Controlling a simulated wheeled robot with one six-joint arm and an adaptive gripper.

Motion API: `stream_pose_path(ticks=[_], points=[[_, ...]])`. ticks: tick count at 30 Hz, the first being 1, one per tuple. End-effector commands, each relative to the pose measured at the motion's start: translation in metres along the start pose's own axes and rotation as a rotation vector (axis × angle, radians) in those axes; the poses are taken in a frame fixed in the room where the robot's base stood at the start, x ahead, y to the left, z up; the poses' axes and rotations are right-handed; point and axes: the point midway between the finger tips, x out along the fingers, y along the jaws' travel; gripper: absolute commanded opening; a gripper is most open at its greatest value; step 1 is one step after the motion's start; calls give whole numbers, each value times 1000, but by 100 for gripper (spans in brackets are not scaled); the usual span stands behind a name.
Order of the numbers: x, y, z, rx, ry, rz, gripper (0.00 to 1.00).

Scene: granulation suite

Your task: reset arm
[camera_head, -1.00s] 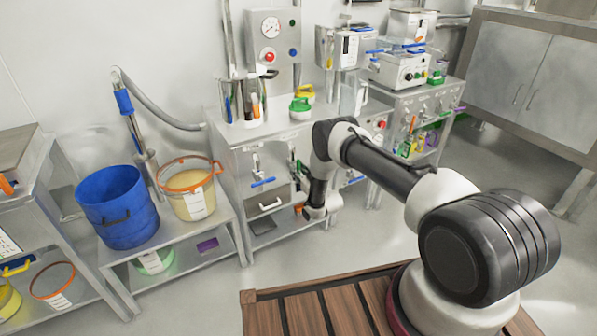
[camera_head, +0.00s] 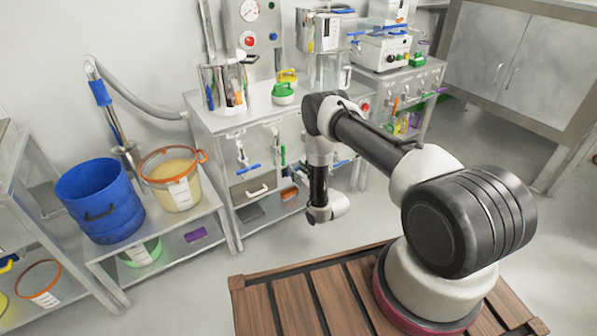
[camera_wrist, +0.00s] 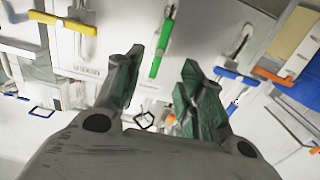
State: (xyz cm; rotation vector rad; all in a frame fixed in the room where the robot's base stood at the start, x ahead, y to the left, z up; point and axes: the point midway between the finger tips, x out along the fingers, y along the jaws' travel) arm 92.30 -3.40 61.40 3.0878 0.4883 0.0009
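My arm reaches out over the wooden slatted deck in the head view, with its last links hanging down in front of the steel bench (camera_head: 225,160). My gripper shows in the wrist view (camera_wrist: 160,80) as two grey fingers with green pads. The fingertips stand apart, with a clear gap and nothing held between them. In the head view the fingers are too small or hidden to make out.
A blue bin (camera_head: 98,205) and an orange-rimmed tub (camera_head: 175,185) stand on a low steel table at left. Bench handles lie beyond the fingers, including a green handle (camera_wrist: 161,52). A grey cabinet (camera_head: 525,65) stands at right. Open floor lies between.

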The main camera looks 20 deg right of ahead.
Motion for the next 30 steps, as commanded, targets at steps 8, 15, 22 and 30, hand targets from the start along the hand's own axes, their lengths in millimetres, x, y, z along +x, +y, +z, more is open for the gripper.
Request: stream_pose_path(ticks=[8, 15, 22, 30], points=[[-6, 0, 0, 0, 1, 0, 39], [-6, 0, 0, 1, 0, 0, 39], [-16, -2, 58, 9, -247, -2, 39], [-113, -4, 147, 45, -898, 19, 39]])
